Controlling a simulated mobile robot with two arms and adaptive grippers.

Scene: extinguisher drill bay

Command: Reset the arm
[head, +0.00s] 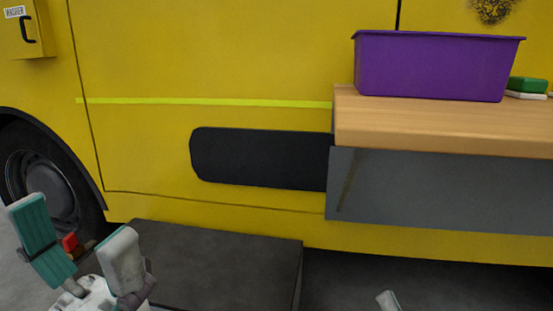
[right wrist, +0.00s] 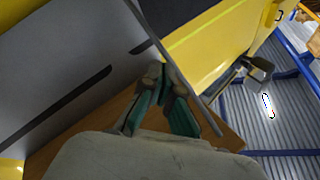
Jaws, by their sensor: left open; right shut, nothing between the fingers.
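My left gripper (head: 80,240) is at the lower left of the head view. Its two teal-and-grey fingers are spread, with nothing held between them. It is in front of the yellow vehicle's wheel (head: 45,190) and beside a dark low block. My right gripper (right wrist: 161,82) shows in the right wrist view with its fingers together at the tips and nothing between them. In the head view only a grey tip of it shows at the bottom edge, right of the middle. The rest of my right arm is hidden there.
A yellow vehicle side (head: 240,60) fills the back, with a black panel (head: 260,158). A wooden shelf (head: 440,130) juts out at right, bearing a purple bin (head: 430,68) and a green sponge-like block (head: 528,84). A dark low block (head: 215,262) stands below.

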